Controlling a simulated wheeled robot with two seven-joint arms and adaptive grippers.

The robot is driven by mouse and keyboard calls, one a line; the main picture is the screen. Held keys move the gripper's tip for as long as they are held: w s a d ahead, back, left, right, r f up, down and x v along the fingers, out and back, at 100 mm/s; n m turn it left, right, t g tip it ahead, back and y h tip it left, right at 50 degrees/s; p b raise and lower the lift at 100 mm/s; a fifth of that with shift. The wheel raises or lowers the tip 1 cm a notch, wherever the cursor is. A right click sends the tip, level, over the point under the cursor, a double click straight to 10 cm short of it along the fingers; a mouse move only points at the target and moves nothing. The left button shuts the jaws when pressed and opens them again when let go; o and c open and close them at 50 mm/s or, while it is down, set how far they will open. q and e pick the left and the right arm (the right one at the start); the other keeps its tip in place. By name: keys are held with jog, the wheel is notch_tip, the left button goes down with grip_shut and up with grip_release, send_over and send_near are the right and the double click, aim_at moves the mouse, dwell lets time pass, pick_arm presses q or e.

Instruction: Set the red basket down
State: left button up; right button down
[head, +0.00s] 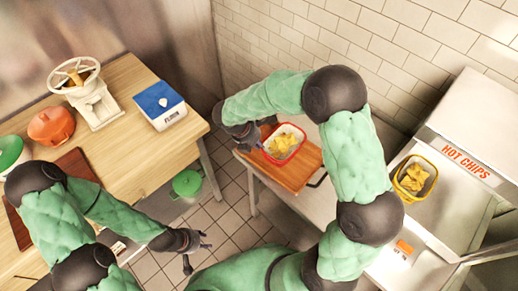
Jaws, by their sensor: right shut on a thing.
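The red basket (298,151) has a white lining and holds yellow chips (281,144). It is over the wooden board (291,178), upright; I cannot tell from this view whether it touches the board. My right gripper (257,142) is at the basket's left side, shut on it; its fingertips are partly hidden. My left gripper (198,250) is open and empty, low over the tiled floor between the two counters.
A yellow basket of chips (402,192) stands at the right below the "HOT CHIPS" sign (466,159). The left wooden table (138,88) bears a grinder (90,95), a flour box (158,104) and an orange pot (51,126). A green bin (187,183) stands on the floor.

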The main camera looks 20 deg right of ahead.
jog(key=shift+w+d+f, duration=0.3)
jog(key=shift+w+f, duration=0.15)
jog(key=shift+f, duration=0.25)
jog(key=f, duration=0.1)
jog(key=f+b, duration=0.1)
jog(key=f, duration=0.1)
jog(key=shift+w+d+f, duration=0.1)
jog(key=shift+w+f, duration=0.1)
jog(key=shift+f, duration=0.05)
jog(key=shift+r, duration=0.1)
jog(key=c, duration=1.4)
grip_release()
